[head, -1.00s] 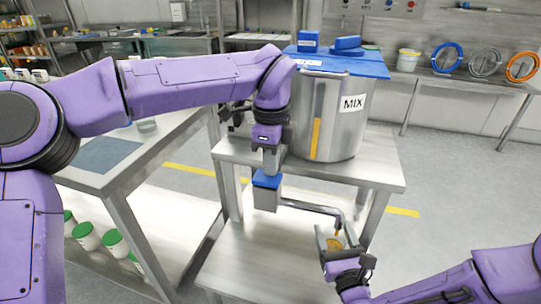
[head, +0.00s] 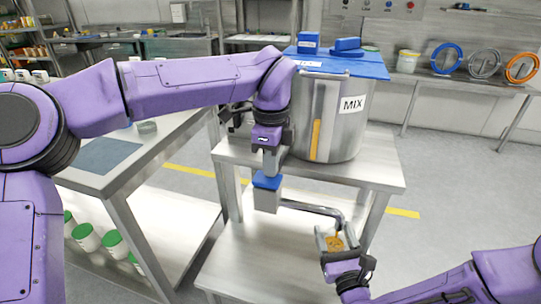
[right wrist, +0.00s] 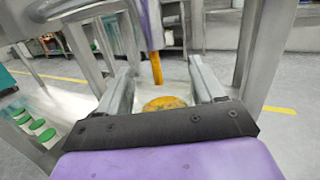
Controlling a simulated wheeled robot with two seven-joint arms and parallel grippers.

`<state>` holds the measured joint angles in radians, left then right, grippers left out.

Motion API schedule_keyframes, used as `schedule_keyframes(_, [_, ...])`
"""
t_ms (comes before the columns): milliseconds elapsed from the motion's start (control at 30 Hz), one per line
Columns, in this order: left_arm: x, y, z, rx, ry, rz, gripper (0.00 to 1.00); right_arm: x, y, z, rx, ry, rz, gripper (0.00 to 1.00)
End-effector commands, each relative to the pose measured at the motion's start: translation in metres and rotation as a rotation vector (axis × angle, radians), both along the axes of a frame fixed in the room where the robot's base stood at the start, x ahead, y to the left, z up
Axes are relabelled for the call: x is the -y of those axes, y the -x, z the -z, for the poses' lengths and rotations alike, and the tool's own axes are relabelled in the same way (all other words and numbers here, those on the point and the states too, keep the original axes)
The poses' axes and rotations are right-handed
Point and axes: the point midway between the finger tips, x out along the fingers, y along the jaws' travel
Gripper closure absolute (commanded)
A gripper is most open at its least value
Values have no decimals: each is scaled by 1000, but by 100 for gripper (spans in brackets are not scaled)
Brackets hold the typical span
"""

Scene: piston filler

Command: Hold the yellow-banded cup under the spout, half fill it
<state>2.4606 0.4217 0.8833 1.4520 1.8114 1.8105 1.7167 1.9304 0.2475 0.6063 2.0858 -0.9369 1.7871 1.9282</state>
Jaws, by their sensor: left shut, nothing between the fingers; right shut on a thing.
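My right gripper (head: 333,240) is shut on the cup (right wrist: 164,106), below the end of the bent metal spout (head: 322,209). Orange material shows in the cup in both views. The cup's yellow band cannot be made out. In the right wrist view, an upright orange strip (right wrist: 156,68) stands above and behind the cup; I cannot tell whether it is a falling stream. My left gripper (head: 268,163) is shut and empty, just above the blue-topped block (head: 267,196) from which the spout comes. I cannot tell whether it touches the blue top.
The steel MIX tank (head: 332,118) with a blue lid stands on the steel stand (head: 380,172) behind the spout. A side table (head: 150,160) is at the left, with green-lidded jars (head: 88,238) below. The stand's lower shelf (head: 255,265) has bare room.

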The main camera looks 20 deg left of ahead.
Motion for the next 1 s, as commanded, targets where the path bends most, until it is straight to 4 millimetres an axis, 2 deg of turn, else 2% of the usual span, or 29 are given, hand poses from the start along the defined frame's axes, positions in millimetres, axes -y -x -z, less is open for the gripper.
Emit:
schedule_keyframes(33, [1,3,7,-20,-5,1,100,0,0,1,1,0,0,62])
schedule_keyframes(167, [1,3,-6,-15,-4,1,100,0,0,1,1,0,0,62])
schedule_keyframes(500, [1,1,-91,1,-2,-3,100,0,0,0,1,0,-1,62])
schedule_keyframes(700, [0,1,-128,1,-3,-3,100,0,0,0,1,0,-1,62])
schedule_keyframes(833, [0,1,-139,1,-1,-1,100,0,0,0,1,0,-1,62])
schedule_keyframes(1000, [0,2,-141,0,0,-1,100,0,0,0,1,0,-1,62])
